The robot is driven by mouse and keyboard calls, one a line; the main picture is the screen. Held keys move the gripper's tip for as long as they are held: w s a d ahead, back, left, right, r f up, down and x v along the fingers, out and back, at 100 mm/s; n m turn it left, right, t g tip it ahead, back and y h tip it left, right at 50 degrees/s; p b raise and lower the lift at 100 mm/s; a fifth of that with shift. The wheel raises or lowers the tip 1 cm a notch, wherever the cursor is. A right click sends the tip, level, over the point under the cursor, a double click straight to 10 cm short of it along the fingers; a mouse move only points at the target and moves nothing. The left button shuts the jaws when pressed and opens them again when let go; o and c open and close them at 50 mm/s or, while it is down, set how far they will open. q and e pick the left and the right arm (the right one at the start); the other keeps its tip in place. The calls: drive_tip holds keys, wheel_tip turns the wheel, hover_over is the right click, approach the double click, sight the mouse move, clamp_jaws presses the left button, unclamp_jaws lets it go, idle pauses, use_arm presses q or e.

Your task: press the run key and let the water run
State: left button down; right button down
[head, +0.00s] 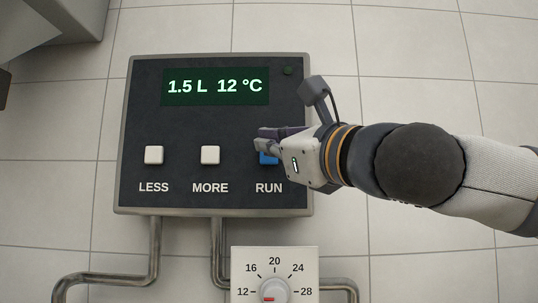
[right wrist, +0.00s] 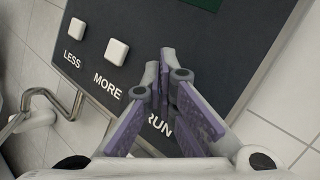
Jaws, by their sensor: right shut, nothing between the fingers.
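The blue run key (head: 268,158) is above the label RUN and partly hidden by my right gripper (head: 259,138). The gripper's fingers are shut and empty, in front of the key's upper part. I cannot tell whether they touch it. In the right wrist view the shut right gripper (right wrist: 163,75) covers the run key, and only the label RUN shows. My left gripper is not in view.
The white LESS key (head: 154,155) and MORE key (head: 210,155) are to the left of the run key. A small dark lamp (head: 288,71) is at the panel's top right. Below are metal pipes (head: 155,250) and a white dial box (head: 296,258) with a temperature scale.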

idle(0.4)
drive_tip(key=shift+w, duration=0.45)
drive_tip(key=shift+w, duration=0.45)
idle(0.4)
idle(0.4)
drive_tip(key=shift+s, duration=0.9)
drive_tip(key=s, duration=0.5)
drive_tip(key=shift+p, duration=0.3)
